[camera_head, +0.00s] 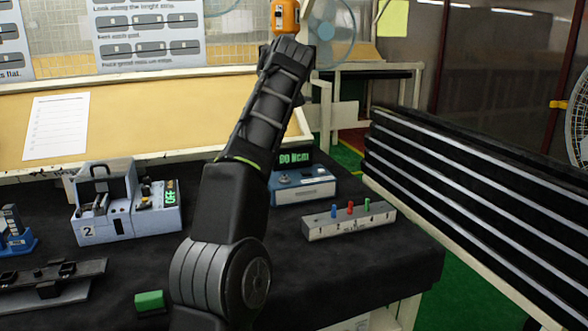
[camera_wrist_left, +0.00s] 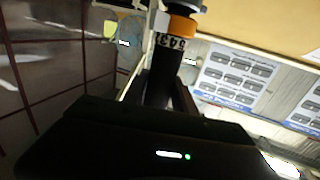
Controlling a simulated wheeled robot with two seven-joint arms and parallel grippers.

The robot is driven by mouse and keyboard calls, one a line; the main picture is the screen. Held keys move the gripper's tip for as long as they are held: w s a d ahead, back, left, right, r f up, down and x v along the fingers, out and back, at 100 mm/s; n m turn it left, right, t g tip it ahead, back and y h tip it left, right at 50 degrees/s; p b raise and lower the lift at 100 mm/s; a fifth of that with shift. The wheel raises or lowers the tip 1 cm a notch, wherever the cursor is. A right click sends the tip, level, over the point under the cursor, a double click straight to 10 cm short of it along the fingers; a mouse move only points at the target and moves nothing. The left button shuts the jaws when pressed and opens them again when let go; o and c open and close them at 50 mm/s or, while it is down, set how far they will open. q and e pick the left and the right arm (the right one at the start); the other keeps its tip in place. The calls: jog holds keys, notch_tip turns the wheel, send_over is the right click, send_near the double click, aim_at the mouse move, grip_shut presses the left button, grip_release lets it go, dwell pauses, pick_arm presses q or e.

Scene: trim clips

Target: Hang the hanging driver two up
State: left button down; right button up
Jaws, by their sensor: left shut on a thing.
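My left arm reaches up through the middle of the head view. My left gripper (camera_head: 286,46) is at the top of that view and is shut on a driver with an orange band (camera_head: 285,15). The driver's top is cut off by the picture edge. In the left wrist view, the driver (camera_wrist_left: 178,42) has a black body with white characters, the orange band and a grey part above it. The gripper fingers (camera_wrist_left: 165,90) are around its lower dark part. The hanging place for the driver cannot be made out. My right gripper is in neither view.
On the black table stand a grey unit marked 2 (camera_head: 103,208), a blue box with a green display (camera_head: 302,186) and a grey block with coloured pegs (camera_head: 348,221). A green block (camera_head: 149,301) lies in front. Long black strips (camera_head: 470,190) are stacked at right.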

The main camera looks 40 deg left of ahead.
pick_arm(q)
jog(key=shift+s+r+p, duration=0.15)
jog(key=shift+r+p, duration=0.9)
jog(key=shift+p, duration=0.25)
jog(key=c, duration=0.8)
grip_release()
jog(key=shift+f, duration=0.15)
jog(key=shift+c, duration=0.2)
jog(key=o, duration=0.8)
jog(key=shift+o, duration=0.2)
jog(key=shift+s+d, duration=0.1)
jog(key=shift+d, duration=0.05)
jog(key=r+b+v, duration=0.2)
jog(key=b+v, duration=0.3)
jog(key=v, duration=0.4)
jog(key=shift+s+d+r+b, duration=0.2)
jog(key=shift+s+b, duration=0.1)
jog(key=shift+b, duration=0.1)
